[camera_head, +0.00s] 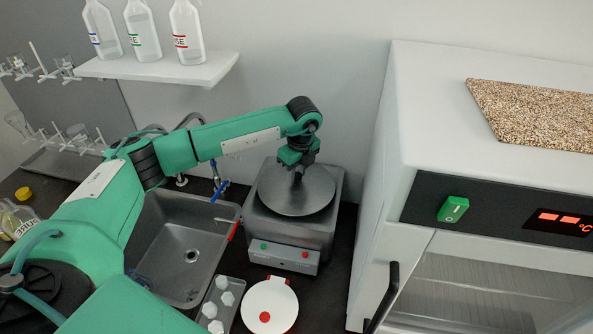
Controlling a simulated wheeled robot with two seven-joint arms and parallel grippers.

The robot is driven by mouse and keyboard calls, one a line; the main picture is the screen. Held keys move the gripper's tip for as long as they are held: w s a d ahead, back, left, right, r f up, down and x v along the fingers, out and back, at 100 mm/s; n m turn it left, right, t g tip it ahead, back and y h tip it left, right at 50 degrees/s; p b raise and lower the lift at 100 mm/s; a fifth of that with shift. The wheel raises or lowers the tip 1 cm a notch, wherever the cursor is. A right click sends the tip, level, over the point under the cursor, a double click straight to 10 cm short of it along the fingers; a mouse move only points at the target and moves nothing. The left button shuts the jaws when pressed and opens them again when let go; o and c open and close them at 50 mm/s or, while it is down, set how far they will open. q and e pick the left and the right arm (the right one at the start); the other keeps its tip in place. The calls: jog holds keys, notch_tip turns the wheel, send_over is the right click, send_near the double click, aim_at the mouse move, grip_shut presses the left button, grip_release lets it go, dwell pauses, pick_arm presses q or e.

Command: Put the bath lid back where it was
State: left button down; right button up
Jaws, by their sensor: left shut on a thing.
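The steel bath (315,240) stands on the dark counter right of the sink, with a green and a red button on its front. The bath lid (318,200) is a round grey metal disc lying over the bath's top, roughly level and centred. I cannot tell whether it rests fully on the bath or sits slightly above it. My left gripper (298,177) points down at the middle of the lid and is shut on it; the fingers hide the grasped part. My right gripper is not in view.
A steel sink (180,240) is left of the bath. In front are a white round device (270,308) with a red dot and a tray of white pieces (218,310). A tall white cabinet (375,200) closes off the right. A bottle shelf (165,69) hangs behind.

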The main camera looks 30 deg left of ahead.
aim_at(300, 179)
pick_arm(q)
jog(key=shift+f+b, duration=0.45)
jog(key=shift+f, duration=0.1)
jog(key=c, duration=1.1)
grip_release()
jog(key=shift+r, duration=0.1)
jog(key=shift+r+p, duration=0.2)
jog(key=shift+p, duration=0.1)
jog(key=shift+r+p, duration=0.4)
notch_tip(300, 179, up, 12)
jog(key=d+b, duration=0.1)
jog(key=b, duration=0.4)
jog(key=shift+s+d, duration=0.2)
jog(key=shift+s, duration=0.05)
